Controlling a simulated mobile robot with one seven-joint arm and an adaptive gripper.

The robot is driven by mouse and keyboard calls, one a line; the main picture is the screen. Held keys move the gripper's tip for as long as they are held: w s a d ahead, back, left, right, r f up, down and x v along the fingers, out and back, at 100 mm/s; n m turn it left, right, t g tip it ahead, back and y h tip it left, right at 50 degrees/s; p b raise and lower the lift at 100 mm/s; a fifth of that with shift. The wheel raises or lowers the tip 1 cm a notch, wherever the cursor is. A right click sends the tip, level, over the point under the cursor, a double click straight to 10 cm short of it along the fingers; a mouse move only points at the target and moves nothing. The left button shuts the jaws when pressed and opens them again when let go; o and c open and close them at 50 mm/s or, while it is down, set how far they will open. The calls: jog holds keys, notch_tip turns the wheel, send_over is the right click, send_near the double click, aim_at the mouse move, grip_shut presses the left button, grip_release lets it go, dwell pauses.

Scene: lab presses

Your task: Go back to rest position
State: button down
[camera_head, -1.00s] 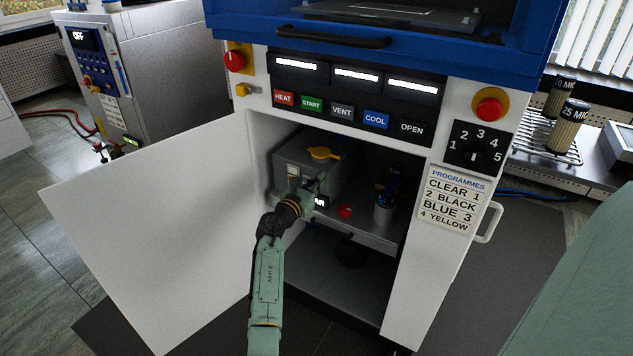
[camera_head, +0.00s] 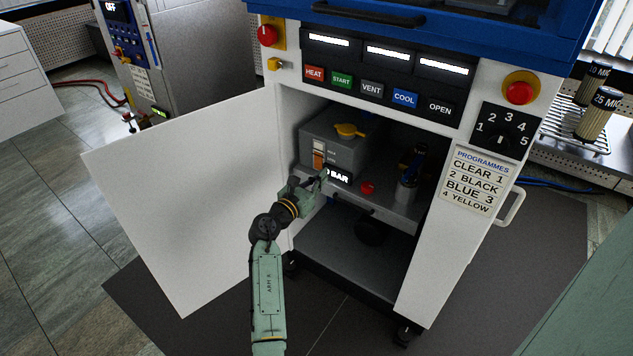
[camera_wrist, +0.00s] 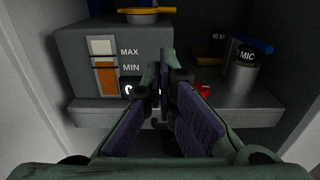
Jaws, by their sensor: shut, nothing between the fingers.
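My gripper (camera_head: 322,178) is at the open front of the press cabinet, in front of the grey box unit (camera_head: 334,143) on its shelf. In the wrist view my gripper (camera_wrist: 162,65) has its fingers together with nothing between them. Behind it the grey unit (camera_wrist: 75,60) shows a level window (camera_wrist: 105,72) marked MAX and MIN with orange fluid. Whether the fingers touch the unit I cannot tell.
The white cabinet door (camera_head: 185,200) stands wide open at left. A red knob (camera_head: 367,187) and a metal canister (camera_head: 406,190) are on the shelf at right. The white right panel (camera_head: 440,240) bounds the opening. Floor (camera_head: 50,230) left of the door is clear.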

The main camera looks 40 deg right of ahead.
jog(key=shift+v, duration=0.8)
